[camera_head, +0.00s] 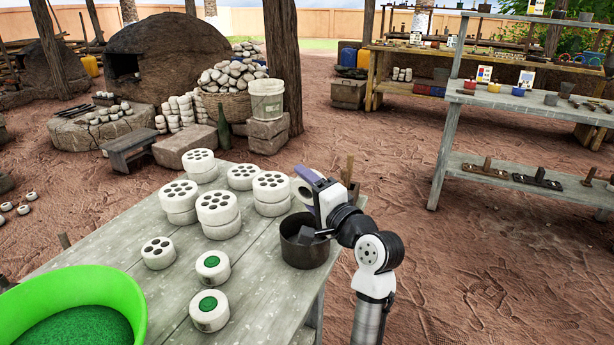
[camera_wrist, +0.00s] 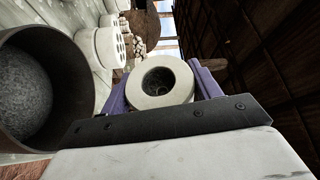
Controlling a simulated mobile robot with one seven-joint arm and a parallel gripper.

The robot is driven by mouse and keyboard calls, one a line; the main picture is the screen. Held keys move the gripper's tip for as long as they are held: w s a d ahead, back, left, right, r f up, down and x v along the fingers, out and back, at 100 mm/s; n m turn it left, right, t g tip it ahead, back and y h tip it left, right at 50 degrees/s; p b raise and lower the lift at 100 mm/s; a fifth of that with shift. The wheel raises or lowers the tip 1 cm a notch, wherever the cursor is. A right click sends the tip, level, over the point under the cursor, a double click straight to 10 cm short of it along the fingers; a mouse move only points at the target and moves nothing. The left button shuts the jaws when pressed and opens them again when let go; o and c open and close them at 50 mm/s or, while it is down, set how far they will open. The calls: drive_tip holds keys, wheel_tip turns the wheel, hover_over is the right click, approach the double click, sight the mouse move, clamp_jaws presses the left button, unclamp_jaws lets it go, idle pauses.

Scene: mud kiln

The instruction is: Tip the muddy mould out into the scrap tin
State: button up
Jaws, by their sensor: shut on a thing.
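The scrap tin (camera_head: 289,250) is a dark round pot near the table's right edge, with grey matter inside. It fills the left of the wrist view (camera_wrist: 72,62), its mouth facing the camera. My gripper (camera_head: 311,187) is above the tin's rim in the head view. Its purple fingers (camera_wrist: 160,84) are shut on a pale, thick-walled mould (camera_wrist: 143,90), one finger on each side. The mould is tilted, its round opening facing the wrist camera. Its hollow is dark, and I cannot tell how much mud is in it. In the head view the mould (camera_head: 300,191) is partly hidden by a finger.
Several white pieces with holes (camera_head: 220,212) stand stacked left of the tin. Two pieces with green tops (camera_head: 211,264) stand nearer the front. A green basin (camera_head: 135,300) fills the table's left corner. Bare planks (camera_head: 262,298) lie in front of the tin. Shelves stand at right.

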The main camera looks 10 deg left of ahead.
drive_tip(key=shift+r+m+g+h+p, duration=0.3)
drive_tip(key=shift+m+p, duration=0.8)
drive_tip(key=shift+p, duration=1.9)
drive_tip(key=shift+r+m+g+h+p, duration=0.3)
drive_tip(key=shift+m+p, duration=0.8)
drive_tip(key=shift+p, duration=2.4)
drive_tip(key=shift+f, duration=0.1)
drive_tip(key=shift+m+p, duration=0.3)
drive_tip(key=p, duration=0.3)
drive_tip(key=shift+r+m, duration=0.35)
drive_tip(key=shift+m, duration=0.05)
drive_tip(key=m+g+p, duration=0.1)
drive_tip(key=p, duration=0.4)
drive_tip(key=m+h+p, duration=0.1)
drive_tip(key=m+p, duration=0.1)
drive_tip(key=p, duration=0.3)
drive_tip(key=shift+r+g, duration=0.3)
drive_tip(key=shift+g, duration=0.1)
drive_tip(key=shift+f+m+g, duration=0.1)
drive_tip(key=shift+m+g, duration=0.6)
drive_tip(key=shift+m, duration=0.3)
drive_tip(key=shift+r+m+g, duration=0.35)
drive_tip(key=shift+m+g, duration=0.45)
drive_tip(key=shift+m, duration=0.4)
drive_tip(key=shift+r+m+g+y, duration=0.15)
drive_tip(key=shift+m+g, duration=0.3)
drive_tip(key=shift+m, duration=0.15)
drive_tip(key=shift+r+m+g+y, duration=0.1)
drive_tip(key=shift+m+g+y, duration=0.05)
drive_tip(key=shift+m+g, duration=0.4)
